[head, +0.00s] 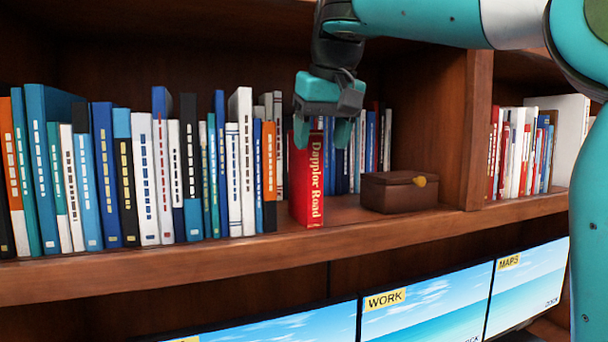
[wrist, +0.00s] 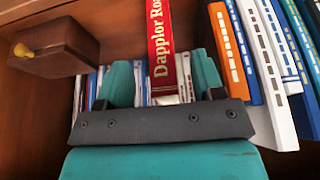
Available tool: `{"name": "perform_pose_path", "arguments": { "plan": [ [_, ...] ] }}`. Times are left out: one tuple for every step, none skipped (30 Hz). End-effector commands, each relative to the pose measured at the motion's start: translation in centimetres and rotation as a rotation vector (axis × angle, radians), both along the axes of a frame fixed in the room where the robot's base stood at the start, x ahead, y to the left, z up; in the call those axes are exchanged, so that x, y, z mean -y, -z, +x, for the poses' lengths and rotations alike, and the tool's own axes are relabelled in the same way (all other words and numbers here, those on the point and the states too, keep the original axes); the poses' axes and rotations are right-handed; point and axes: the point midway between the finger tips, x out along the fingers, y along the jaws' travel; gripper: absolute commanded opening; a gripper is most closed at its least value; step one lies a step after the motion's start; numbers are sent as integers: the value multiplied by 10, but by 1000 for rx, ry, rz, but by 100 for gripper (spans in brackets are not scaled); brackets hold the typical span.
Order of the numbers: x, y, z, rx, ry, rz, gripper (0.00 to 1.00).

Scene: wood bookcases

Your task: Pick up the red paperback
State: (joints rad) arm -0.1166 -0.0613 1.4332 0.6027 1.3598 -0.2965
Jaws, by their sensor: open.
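The red paperback (head: 309,181), with "Dapplor Road" in yellow on its spine, stands upright at the front of the shelf, at the right end of the front row of books. It also shows in the wrist view (wrist: 161,45), with its spine between the two fingers. My gripper (head: 322,135) is open at the top of the book, with one teal finger on each side of it in the head view. In the wrist view my gripper (wrist: 161,85) has visible room beside the book. I cannot tell whether either finger touches it.
An orange and dark book (head: 268,175) stands just left of the red one, with a long row of books beyond. A brown wooden box (head: 398,191) sits to the right. More books stand behind. The shelf's front edge (head: 200,262) runs below, above several screens (head: 425,304).

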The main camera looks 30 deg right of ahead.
Motion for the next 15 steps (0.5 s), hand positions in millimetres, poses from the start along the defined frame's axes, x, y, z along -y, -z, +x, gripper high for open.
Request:
{"name": "perform_pose_path", "arguments": {
  "plan": [
    [2,0,8,0,0,0,62],
    [2,0,11,0,1,-1,62],
    [3,0,15,0,1,0,62],
    [4,0,17,1,0,0,62],
    [4,0,19,1,0,0,62],
    [4,0,21,1,0,0,62],
    [5,0,23,0,0,-1,62],
    [5,0,26,0,1,-1,62],
    [6,-1,31,1,0,-1,62],
    [7,0,36,0,0,-1,62],
    [8,0,41,0,0,-1,62],
    [10,0,48,-1,1,-2,62],
    [11,-1,53,0,-1,-1,62],
    [12,-1,58,0,0,-1,62],
    [13,-1,64,1,0,-1,62]
  ]
}}
